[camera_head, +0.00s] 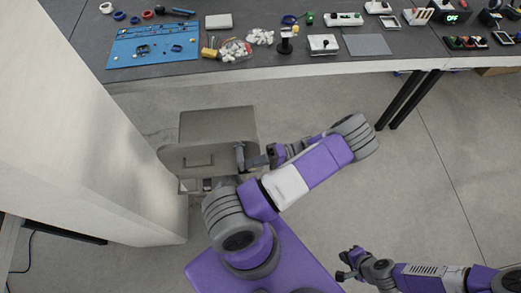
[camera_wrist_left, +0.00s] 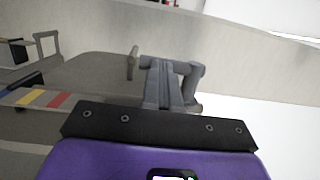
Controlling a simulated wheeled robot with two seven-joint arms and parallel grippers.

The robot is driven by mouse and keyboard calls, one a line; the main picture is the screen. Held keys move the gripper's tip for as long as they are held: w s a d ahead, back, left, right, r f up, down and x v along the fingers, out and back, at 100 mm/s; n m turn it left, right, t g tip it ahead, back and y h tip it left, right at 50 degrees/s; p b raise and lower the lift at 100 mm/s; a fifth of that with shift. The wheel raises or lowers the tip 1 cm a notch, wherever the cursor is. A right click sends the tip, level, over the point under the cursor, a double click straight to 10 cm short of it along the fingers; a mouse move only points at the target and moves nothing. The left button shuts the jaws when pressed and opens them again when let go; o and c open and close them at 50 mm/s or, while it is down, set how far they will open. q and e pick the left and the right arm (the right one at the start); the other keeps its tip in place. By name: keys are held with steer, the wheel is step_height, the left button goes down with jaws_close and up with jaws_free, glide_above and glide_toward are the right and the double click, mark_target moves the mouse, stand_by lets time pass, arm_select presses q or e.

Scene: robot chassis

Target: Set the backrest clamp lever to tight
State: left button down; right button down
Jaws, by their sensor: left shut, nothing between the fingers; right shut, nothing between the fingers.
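A grey seat-like fixture with a rounded panel (camera_head: 175,158) stands left of centre in the head view; the panel also shows in the left wrist view (camera_wrist_left: 85,72). A grey lever-like bar with a crosspiece (camera_head: 239,156) is at the panel's right side, and a similar crosspiece shows in the left wrist view (camera_wrist_left: 132,63). My left gripper (camera_head: 272,155) is shut and empty, close to the bar's right end; I cannot tell whether they touch. Its fingers show in the left wrist view (camera_wrist_left: 170,82). My right gripper (camera_head: 346,265) is shut and empty, low over the floor, away from the fixture.
A yellow-and-red strip (camera_wrist_left: 42,98) lies on the fixture beside a black part (camera_wrist_left: 25,85). A pale wall or pillar (camera_head: 95,125) stands close on the left. A long table (camera_head: 300,68) with many small items crosses the back. The floor (camera_head: 440,160) at right is clear.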

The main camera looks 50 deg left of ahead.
stand_by(0.5)
